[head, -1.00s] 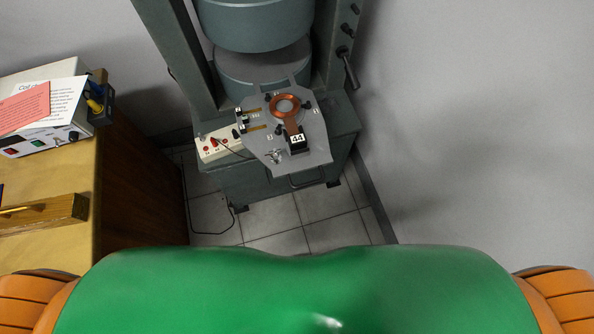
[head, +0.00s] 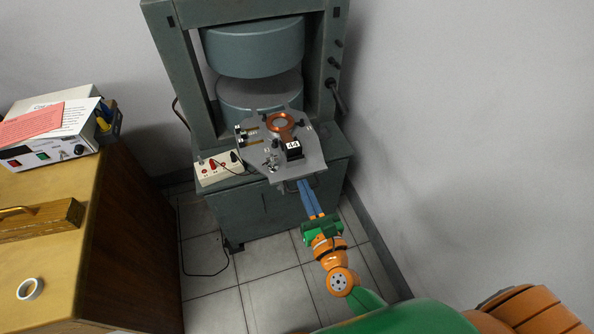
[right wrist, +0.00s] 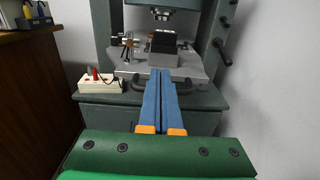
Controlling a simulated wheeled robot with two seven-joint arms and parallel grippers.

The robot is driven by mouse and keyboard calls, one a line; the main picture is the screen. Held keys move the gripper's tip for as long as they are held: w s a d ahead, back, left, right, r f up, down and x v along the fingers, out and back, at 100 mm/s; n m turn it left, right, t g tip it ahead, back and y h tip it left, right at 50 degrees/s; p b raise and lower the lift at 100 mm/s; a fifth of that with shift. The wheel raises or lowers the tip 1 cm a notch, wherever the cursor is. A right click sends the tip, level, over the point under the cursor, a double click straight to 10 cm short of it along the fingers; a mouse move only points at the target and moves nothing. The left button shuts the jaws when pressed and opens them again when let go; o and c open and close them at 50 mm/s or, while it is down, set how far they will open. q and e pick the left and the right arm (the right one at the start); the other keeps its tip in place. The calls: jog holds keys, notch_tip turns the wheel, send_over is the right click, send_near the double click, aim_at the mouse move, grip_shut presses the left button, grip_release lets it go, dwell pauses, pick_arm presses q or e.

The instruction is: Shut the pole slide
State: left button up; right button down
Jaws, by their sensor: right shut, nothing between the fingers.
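The pole slide is a grey plate (head: 312,158) that sticks out from the gap of the grey-green magnet (head: 253,48). It carries a copper ring (head: 281,121) and a black block with a "44" label (head: 293,148). The plate also shows in the right wrist view (right wrist: 188,64), with the black block (right wrist: 163,48) on it. My right gripper (head: 303,183) is shut and empty, its blue fingers pointing at the plate's front edge. In the right wrist view its fingertips (right wrist: 161,72) overlap that edge; I cannot tell whether they touch. My left gripper is not in view.
A white box with red and black plugs (head: 219,169) stands left of the plate. A wooden bench (head: 110,200) with a drawer handle and a tape roll (head: 30,289) is at the left. A crank handle (head: 336,97) sticks out right of the magnet. Tiled floor (head: 265,265) is free in front.

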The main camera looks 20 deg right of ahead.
aim_at(294, 164)
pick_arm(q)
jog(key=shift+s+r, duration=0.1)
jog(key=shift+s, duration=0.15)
pick_arm(e)
jog(key=shift+w+a, duration=0.1)
jog(key=shift+w, duration=2.65)
